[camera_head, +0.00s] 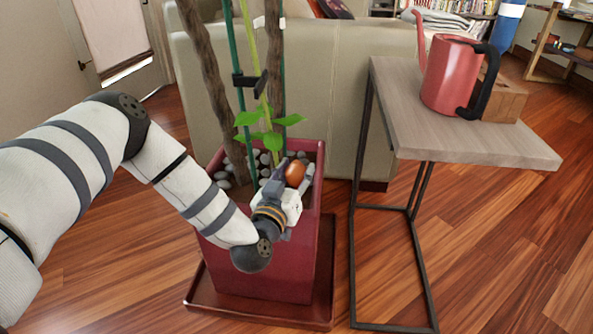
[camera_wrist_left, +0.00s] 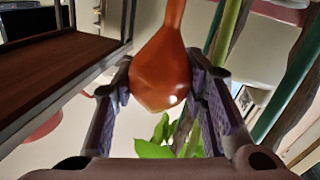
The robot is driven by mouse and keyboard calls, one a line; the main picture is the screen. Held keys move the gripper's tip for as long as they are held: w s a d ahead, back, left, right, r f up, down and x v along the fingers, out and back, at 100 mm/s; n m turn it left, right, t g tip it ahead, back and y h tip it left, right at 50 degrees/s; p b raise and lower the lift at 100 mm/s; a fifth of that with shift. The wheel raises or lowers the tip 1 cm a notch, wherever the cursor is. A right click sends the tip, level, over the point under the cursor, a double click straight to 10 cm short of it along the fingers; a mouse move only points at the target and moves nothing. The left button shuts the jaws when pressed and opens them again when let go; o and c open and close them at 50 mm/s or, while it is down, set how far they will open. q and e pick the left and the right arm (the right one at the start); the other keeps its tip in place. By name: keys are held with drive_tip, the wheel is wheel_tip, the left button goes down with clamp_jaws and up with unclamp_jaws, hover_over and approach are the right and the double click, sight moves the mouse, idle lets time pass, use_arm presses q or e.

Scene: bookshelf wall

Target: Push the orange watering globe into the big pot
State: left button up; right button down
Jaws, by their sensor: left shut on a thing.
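The orange watering globe (camera_head: 294,173) is a glossy bulb held at the mouth of the big pot. In the left wrist view the globe (camera_wrist_left: 160,72) sits between the two fingers of my left gripper, its neck running to the top edge. My left gripper (camera_head: 290,182) is shut on the globe, over the pot's near right part. The big pot (camera_head: 262,258) is dark red and square, with grey stones, trunks and green stakes inside. The globe's lower end is hidden in the head view, so I cannot tell whether it touches the soil. My right gripper is not in view.
The pot stands on a red saucer (camera_head: 202,290). A side table (camera_head: 450,140) at right holds a red watering can (camera_head: 450,75) and a wooden block (camera_head: 503,103). A sofa (camera_head: 345,100) stands behind. Tall stems and leaves (camera_head: 268,140) rise near the gripper.

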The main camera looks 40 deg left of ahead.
sight(296, 186)
use_arm(q)
drive_tip(key=shift+f+b, duration=0.95)
drive_tip(key=shift+f, duration=1.1)
drive_tip(key=o, duration=1.3)
drive_tip(key=shift+c, duration=0.2)
